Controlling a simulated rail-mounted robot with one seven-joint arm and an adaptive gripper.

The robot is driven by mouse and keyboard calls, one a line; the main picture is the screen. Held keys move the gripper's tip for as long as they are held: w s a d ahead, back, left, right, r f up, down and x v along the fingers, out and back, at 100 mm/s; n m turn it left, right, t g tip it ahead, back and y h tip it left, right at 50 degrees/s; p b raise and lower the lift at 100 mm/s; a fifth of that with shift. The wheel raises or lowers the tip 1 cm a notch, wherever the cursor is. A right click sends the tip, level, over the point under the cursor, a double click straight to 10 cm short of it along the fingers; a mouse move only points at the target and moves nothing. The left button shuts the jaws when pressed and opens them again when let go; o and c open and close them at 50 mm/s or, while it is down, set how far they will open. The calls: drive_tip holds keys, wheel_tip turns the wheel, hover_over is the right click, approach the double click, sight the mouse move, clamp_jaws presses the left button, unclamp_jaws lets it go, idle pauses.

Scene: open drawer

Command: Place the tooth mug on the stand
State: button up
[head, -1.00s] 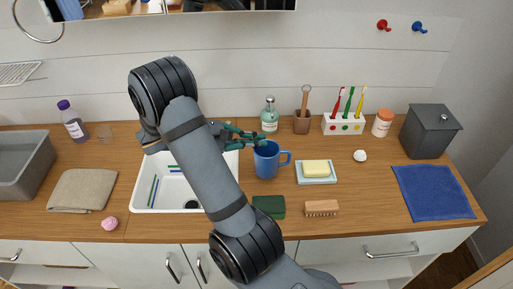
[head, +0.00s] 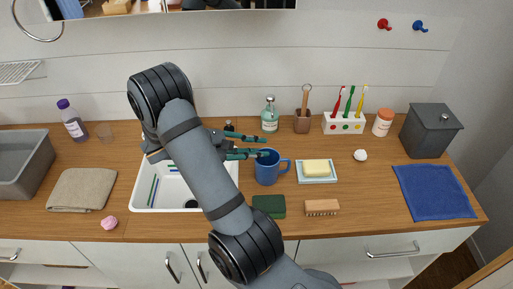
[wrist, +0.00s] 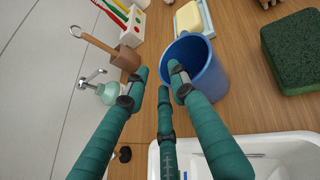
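The blue mug (head: 267,172) stands upright on the wooden counter, just right of the sink, its handle to the right. It also shows in the wrist view (wrist: 213,82). My gripper (head: 265,147) is at the mug's rim with its teal fingers apart. In the wrist view one finger (wrist: 178,68) reaches over the mug's opening and another (wrist: 140,76) is outside the wall, with a gap between. I cannot tell whether any finger touches the mug. No stand can be clearly told apart; a white toothbrush holder (head: 343,124) is at the back right.
Right of the mug is a soap dish (head: 317,179). In front are a green sponge (head: 269,206) and a wooden brush (head: 321,207). A soap bottle (head: 270,118) and a brown cup (head: 302,124) stand behind. The white sink (head: 150,207) is left. A blue cloth (head: 433,191) lies right.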

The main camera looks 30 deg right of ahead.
drive_tip(key=shift+r, duration=0.1)
drive_tip(key=v, duration=1.2)
drive_tip(key=shift+p, duration=0.35)
drive_tip(key=shift+r, duration=0.1)
